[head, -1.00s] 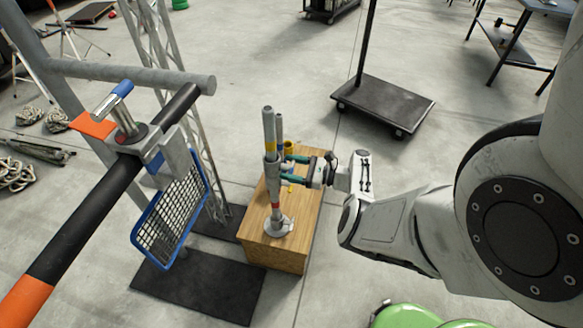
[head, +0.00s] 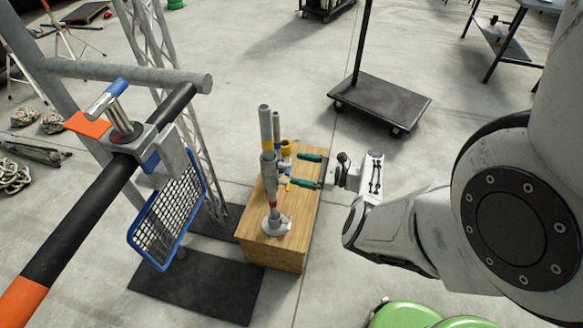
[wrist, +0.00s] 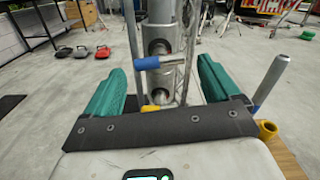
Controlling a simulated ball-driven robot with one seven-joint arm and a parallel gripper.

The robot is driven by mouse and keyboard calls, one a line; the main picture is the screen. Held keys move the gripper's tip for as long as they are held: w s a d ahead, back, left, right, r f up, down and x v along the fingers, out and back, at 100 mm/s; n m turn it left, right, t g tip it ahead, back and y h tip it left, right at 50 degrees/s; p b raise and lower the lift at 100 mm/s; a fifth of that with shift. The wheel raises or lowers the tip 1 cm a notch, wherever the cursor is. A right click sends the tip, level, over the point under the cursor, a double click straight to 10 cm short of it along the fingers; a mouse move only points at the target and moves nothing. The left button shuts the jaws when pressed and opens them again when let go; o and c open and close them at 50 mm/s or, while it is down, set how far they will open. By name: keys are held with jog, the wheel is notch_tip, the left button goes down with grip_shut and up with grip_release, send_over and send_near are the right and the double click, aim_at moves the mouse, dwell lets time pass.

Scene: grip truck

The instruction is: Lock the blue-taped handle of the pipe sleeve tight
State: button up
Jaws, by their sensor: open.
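The grey pipe sleeve (head: 269,170) stands upright around a pipe on the wooden box. In the wrist view the sleeve (wrist: 160,33) is straight ahead, with two round openings. Its blue-taped handle (wrist: 147,63) lies roughly level across the upper opening, blue end to the left, bare silver part to the right. A yellow-taped handle (wrist: 150,108) is lower, partly hidden by the gripper's dark front edge. My gripper (head: 299,170) is right of the sleeve, with teal fingers apart and nothing between them. In the wrist view the gripper (wrist: 160,80) straddles the handle's line, set back from it.
The wooden box (head: 272,253) also holds a second thin pipe (head: 276,130) and a yellow-topped piece (head: 286,147). A large clamp with another blue-taped handle (head: 121,85) is in the left foreground. A black cart (head: 380,102) stands behind; open floor lies right of the box.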

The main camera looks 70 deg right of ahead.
jog(key=s, duration=0.6)
jog(key=shift+s+d+b, duration=0.2)
jog(key=shift+b, duration=0.15)
jog(key=shift+f, duration=0.1)
jog(key=w+a+f+n+g+y, duration=0.1)
jog(key=a+f+n+g+y, duration=0.15)
jog(key=a+n+g, duration=0.5)
jog(key=w+a+f+n+g+y, duration=0.15)
jog(key=a+f+n+g, duration=0.3)
jog(key=a+n, duration=0.5)
jog(key=s+a+r+n+g+h, duration=0.1)
jog(key=a+r+n+g+h, duration=0.1)
jog(key=a+r+n, duration=0.3)
jog(key=s+a+r+n+g+h, duration=0.2)
jog(key=a+r+n, duration=0.4)
jog(key=a+n, duration=0.4)
jog(key=shift+a+r+n+g+h, duration=0.25)
jog(key=shift+a+g+h, duration=0.2)
jog(key=shift+h, duration=0.45)
jog(key=shift+s, duration=0.1)
